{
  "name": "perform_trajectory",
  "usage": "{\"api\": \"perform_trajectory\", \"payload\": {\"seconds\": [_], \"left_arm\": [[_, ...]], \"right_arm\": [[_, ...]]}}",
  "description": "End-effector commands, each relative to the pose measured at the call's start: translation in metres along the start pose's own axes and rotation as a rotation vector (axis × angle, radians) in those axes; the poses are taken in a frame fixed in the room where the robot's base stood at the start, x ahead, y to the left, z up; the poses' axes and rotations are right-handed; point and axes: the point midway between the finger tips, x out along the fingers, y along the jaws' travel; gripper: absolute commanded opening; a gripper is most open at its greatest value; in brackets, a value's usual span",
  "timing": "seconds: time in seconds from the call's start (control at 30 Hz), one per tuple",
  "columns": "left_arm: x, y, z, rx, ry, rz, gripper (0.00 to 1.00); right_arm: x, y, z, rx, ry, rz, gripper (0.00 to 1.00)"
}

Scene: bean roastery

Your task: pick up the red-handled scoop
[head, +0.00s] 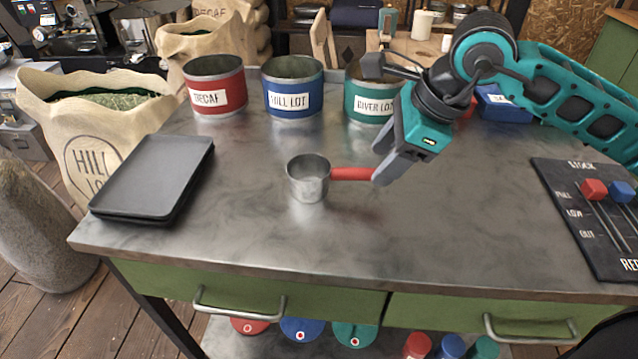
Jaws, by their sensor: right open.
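The red-handled scoop (308,181) is a small metal cup on the metal tabletop near its middle. Its red handle (350,174) points right. My right gripper (379,167) comes in from the upper right with its fingers open. Its fingertips are at the handle's far end and partly cover that end. I cannot tell if they touch it. Nothing is held in the jaws. My left gripper is not in view.
Tins stand at the back: red DECAF (214,90), blue HILL LOT (292,88), green RIVER LOT (364,101), the last partly behind my right arm. Dark trays (153,178) lie left. A dark board (590,222) with red and blue knobs lies right. The front middle is clear.

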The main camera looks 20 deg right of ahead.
Motion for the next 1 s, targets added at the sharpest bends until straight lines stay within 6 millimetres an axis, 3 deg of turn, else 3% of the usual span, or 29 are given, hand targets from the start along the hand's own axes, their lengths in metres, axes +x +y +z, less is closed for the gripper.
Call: {"api": "perform_trajectory", "payload": {"seconds": [0.27,0.5,0.83,1.0], "left_arm": [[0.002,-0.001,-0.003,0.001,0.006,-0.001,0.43],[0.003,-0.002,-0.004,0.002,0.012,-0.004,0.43],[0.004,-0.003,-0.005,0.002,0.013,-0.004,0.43],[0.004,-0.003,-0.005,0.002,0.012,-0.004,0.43]], "right_arm": [[0.024,-0.002,0.002,0.001,-0.002,0.003,0.53],[0.059,-0.006,0.005,0.001,-0.001,0.002,0.53],[0.066,-0.006,0.005,-0.001,0.0,0.0,0.53],[0.066,-0.006,0.005,-0.001,0.0,0.0,0.36]]}}
